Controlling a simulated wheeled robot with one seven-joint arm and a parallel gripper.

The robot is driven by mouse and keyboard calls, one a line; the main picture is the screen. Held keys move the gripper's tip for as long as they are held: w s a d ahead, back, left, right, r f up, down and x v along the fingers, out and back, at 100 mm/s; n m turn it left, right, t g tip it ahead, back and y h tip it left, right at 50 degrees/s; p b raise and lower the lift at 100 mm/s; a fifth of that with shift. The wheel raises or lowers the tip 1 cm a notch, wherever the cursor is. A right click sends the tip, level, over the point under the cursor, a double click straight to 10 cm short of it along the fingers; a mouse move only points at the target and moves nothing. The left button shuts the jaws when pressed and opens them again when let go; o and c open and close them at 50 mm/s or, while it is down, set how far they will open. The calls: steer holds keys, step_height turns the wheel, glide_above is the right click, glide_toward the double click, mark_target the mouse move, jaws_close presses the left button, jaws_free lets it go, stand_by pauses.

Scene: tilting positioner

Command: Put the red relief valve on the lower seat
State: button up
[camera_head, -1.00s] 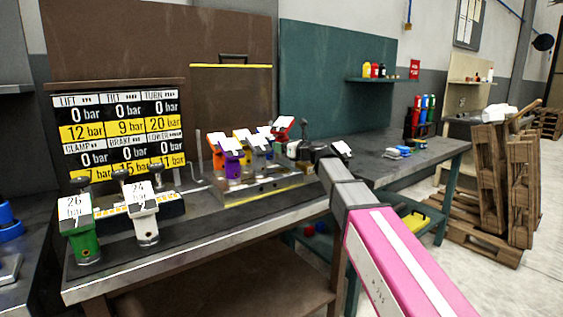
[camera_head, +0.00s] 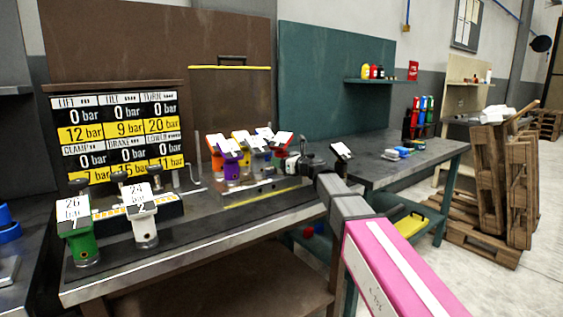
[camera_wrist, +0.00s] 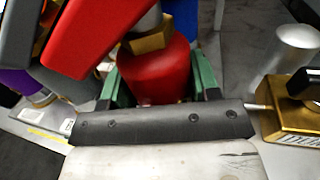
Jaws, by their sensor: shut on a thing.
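The red relief valve (camera_wrist: 157,72) fills the middle of the wrist view, with a brass nut and a slanted red head above its round body. My gripper (camera_wrist: 160,90) is shut on it, with green fingers on either side of the body. In the head view the red valve (camera_head: 281,152) is at the right end of the row of valves on the metal manifold block (camera_head: 262,192), and my gripper (camera_head: 294,162) reaches it from the right. The valve's foot and the lower seat are hidden, so I cannot tell whether they touch.
Orange (camera_head: 214,158), purple (camera_head: 230,167) and other valves stand close on the left. A brass block (camera_wrist: 285,115) is on the right in the wrist view. Green (camera_head: 82,240) and white (camera_head: 145,222) valves stand at the bench's front left. A pressure board (camera_head: 117,137) stands behind.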

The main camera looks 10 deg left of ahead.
steer(key=o, duration=1.5)
steer(key=v, duration=1.2)
